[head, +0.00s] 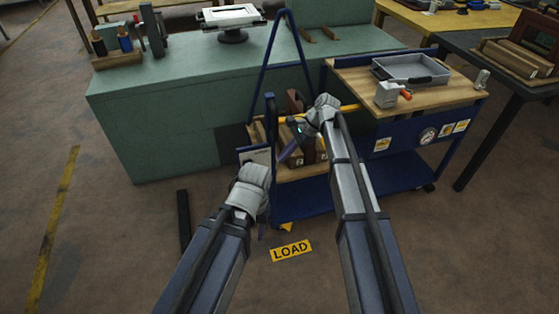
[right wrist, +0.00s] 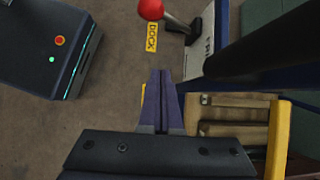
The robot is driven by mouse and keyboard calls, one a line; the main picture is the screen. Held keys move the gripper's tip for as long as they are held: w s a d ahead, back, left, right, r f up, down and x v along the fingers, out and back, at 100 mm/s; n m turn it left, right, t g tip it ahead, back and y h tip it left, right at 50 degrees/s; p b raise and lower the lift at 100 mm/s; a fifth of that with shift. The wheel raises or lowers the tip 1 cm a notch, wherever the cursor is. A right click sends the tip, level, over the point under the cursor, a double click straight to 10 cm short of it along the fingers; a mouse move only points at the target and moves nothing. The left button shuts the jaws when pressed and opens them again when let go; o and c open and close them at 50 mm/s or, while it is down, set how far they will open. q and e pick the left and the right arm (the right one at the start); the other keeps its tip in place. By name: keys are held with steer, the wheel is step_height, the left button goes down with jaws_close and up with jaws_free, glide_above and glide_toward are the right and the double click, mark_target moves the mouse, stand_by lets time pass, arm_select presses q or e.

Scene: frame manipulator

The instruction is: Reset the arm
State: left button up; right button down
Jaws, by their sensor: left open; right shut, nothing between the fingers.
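My right gripper (head: 290,150) hangs over the left part of the blue cart in the head view, with its fingers pointing down and left. In the right wrist view, my right gripper (right wrist: 160,75) has its two dark fingers together, with nothing between them. My left gripper (head: 258,210) is lower and to the left, in front of the cart's left end. It is open, with its fingers mostly hidden by the wrist, and I see nothing held in it.
The blue cart (head: 390,170) carries a grey tray (head: 412,68) and wooden frames (head: 300,160). In the right wrist view, a red-knobbed lever (right wrist: 150,10) stands close beyond the fingertips. A green bench (head: 150,110) is behind. The floor at left is mostly clear.

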steer(key=shift+w+d+r, duration=0.15)
steer(key=shift+w+r, duration=0.05)
stand_by(0.4)
steer(key=s+d+f+n+h, duration=0.15)
steer(key=s+n+h, duration=0.25)
steer(key=s+n, duration=0.7)
steer(key=s+f+n+h, duration=0.2)
steer(key=s+n+h, duration=0.35)
steer(key=s, duration=1.05)
step_height(320, 180, up, 16)
steer(key=w+n+y+p, duration=0.1)
steer(key=n+p, duration=0.1)
steer(key=p, duration=1.5)
steer(key=shift+r+t, duration=0.25)
steer(key=shift+t, duration=0.15)
